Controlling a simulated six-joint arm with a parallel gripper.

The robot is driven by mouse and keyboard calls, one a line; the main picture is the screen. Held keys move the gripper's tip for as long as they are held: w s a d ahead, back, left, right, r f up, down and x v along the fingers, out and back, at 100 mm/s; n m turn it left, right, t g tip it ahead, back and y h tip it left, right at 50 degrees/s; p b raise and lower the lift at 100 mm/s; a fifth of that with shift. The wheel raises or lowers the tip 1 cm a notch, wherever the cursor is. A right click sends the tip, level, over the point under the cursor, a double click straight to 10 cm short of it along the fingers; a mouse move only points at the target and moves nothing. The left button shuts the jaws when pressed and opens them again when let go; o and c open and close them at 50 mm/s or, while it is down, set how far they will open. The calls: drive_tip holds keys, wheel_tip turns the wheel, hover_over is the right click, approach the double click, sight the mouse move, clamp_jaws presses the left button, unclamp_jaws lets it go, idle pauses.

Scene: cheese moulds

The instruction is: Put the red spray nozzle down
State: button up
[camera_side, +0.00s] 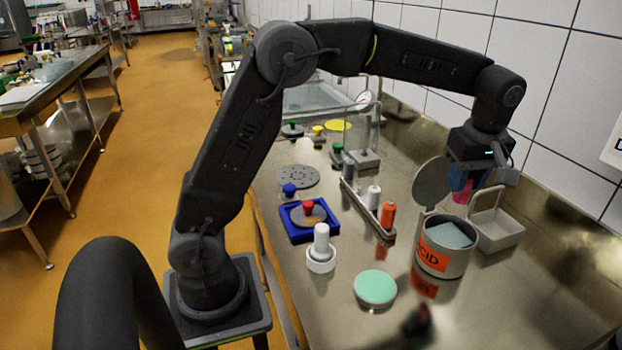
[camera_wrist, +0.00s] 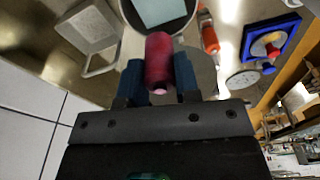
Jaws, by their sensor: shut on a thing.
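My gripper (camera_side: 463,184) hangs at the right of the side view, above the metal counter. Its blue fingers are shut on the red spray nozzle (camera_side: 461,197). In the wrist view the nozzle (camera_wrist: 158,55) is a dark red cylinder with a pale pink end, held between the two blue fingers of the gripper (camera_wrist: 158,77). It is clear of the counter, near the raised lid (camera_side: 433,184) of a metal pot (camera_side: 455,265). The pot has an orange label and pale blue-grey contents. What lies straight under the nozzle is partly hidden.
A handled metal tray (camera_side: 507,235) stands right of the pot. A rack (camera_side: 361,207) with white and orange bottles is left of it. A green-topped disc (camera_side: 375,287), a white nozzle-like piece (camera_side: 321,250) and a blue tray (camera_side: 297,236) lie further forward and left. The right front counter is bare.

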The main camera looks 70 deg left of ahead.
wheel_tip(320, 180, up, 12)
drive_tip(key=shift+r, duration=0.1)
drive_tip(key=a+n, duration=0.5)
drive_tip(key=a, duration=0.8)
drive_tip(key=n+g+h, duration=0.1)
drive_tip(key=n+g, duration=0.1)
drive_tip(key=n, duration=1.1)
hover_over(296, 176)
drive_tip(key=shift+w+r, duration=0.1)
drive_tip(key=shift+w, duration=0.2)
wheel_tip(296, 176, down, 28)
drive_tip(key=shift+r, duration=0.1)
